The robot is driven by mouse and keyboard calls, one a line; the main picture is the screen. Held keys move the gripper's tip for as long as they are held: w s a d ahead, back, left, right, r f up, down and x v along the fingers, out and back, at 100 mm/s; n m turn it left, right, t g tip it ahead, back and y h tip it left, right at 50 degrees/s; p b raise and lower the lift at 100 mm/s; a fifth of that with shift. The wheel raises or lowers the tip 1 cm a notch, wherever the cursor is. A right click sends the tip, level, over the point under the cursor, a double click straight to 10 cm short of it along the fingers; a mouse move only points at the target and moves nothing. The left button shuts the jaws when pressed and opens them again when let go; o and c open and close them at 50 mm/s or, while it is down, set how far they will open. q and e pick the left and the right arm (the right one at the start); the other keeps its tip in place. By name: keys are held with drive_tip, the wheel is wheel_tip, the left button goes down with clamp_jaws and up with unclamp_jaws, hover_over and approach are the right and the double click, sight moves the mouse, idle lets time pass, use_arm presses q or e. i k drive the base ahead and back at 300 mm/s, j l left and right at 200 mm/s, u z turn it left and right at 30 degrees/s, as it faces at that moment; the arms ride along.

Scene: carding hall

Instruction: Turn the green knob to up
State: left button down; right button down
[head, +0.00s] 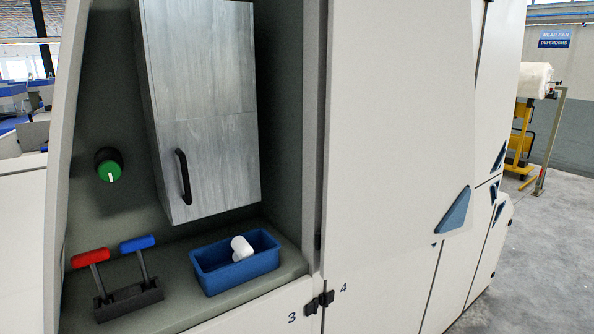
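The green knob (108,171) is on the grey back wall of the recess, at the left in the head view. It has a dark body and a green face. A short white mark on the lower part of the face points about down. Nothing touches the knob. Neither of my grippers is in view.
A grey cabinet with a black handle (183,177) hangs right of the knob. Below are a red-handled lever (90,257), a blue-handled lever (137,244) and a blue bin (240,276) holding a white cylindrical thing (241,247). Space directly before the knob looks clear.

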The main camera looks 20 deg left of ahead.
sight(108, 171)
drive_tip(key=u, duration=1.65)
